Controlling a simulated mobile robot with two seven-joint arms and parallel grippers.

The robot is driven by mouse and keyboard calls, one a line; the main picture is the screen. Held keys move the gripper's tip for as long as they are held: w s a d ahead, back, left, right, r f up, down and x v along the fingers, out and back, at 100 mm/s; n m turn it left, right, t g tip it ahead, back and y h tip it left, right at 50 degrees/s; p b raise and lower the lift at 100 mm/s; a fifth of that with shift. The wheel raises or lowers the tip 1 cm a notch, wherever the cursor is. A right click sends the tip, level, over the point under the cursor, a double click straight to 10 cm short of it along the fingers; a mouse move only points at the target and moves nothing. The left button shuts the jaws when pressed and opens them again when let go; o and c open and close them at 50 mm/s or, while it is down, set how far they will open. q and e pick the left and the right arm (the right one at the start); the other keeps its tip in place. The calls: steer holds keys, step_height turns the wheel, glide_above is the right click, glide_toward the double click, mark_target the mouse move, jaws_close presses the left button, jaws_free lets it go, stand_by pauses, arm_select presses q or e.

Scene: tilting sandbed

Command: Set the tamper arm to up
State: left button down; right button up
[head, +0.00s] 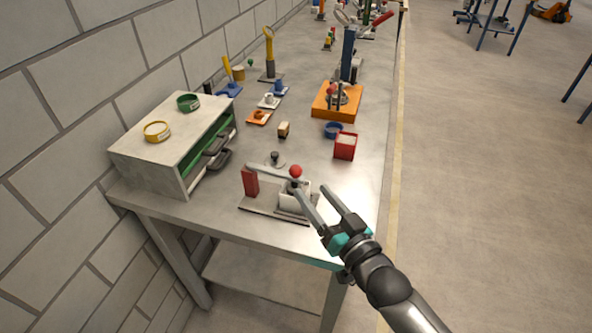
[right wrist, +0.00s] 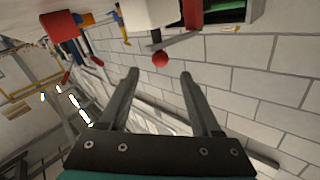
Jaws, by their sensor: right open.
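The tamper (head: 262,209) stands on a flat plate near the table's front edge. It has a red post (head: 250,183), a white box (head: 288,202) and a grey tamper arm (head: 272,171). The arm runs from the post's top across toward the box, roughly level, with a red ball knob (head: 295,171) at its right end. My right gripper (head: 309,189) is open and empty, its fingers pointing at the knob end from the front right. In the right wrist view the knob (right wrist: 160,59) appears between and just beyond the fingertips (right wrist: 160,72). The fingers partly hide the box. My left gripper is not in view.
A grey cabinet with drawers (head: 150,165) stands at the left against the block wall. Behind the tamper are a red container (head: 345,146), a blue bowl (head: 333,130) and an orange station (head: 333,114). Open floor lies right of the table.

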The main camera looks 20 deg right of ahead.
mark_target(299, 175)
steer(key=x, duration=0.8)
steer(key=shift+w+b, duration=0.3)
steer(key=shift+w, duration=0.05)
jaws_close()
stand_by(1.1)
